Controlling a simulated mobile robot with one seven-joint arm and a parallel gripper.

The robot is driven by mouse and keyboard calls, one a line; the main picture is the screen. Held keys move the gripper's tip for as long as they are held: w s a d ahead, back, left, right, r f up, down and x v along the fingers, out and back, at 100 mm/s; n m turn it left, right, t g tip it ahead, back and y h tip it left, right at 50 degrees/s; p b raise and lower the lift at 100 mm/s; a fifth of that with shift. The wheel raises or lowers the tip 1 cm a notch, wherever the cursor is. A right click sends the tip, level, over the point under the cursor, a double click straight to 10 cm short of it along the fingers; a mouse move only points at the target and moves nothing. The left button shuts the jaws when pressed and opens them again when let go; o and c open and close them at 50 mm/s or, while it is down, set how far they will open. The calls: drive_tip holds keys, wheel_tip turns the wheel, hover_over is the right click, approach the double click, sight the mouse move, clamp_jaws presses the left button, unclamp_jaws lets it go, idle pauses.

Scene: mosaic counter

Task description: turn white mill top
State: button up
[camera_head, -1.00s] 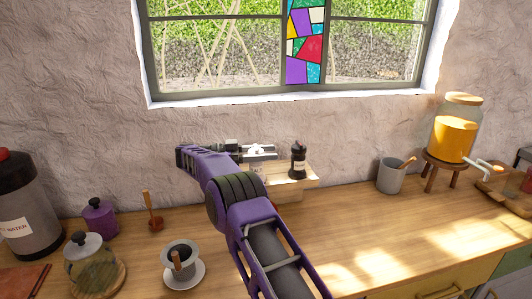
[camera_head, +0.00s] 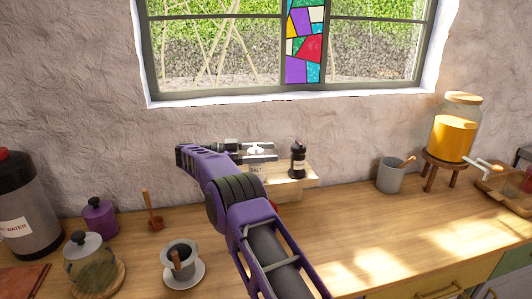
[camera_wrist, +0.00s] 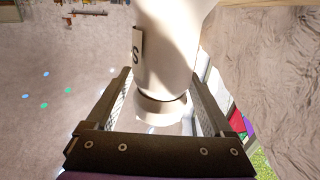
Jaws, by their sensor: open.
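The white mill shows large in the wrist view (camera_wrist: 168,45), with a dark letter on its label and its rounded white top (camera_wrist: 160,109) toward my palm. My gripper (camera_wrist: 161,76) is open, one finger on each side of the mill's top, with gaps visible. In the head view my gripper (camera_head: 260,152) reaches in from the left, level with the top, and a little white of the mill top (camera_head: 256,149) shows between the fingers. The mill's lower body is mostly hidden behind my arm there.
A dark mill (camera_head: 298,160) stands just right of the white one on a small wooden stand (camera_head: 290,187) against the wall. A grey cup (camera_head: 390,177) and a juice jar (camera_head: 454,130) stand further right. The counter's middle right is clear.

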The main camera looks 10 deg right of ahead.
wheel_tip(320, 180, up, 10)
idle(0.5)
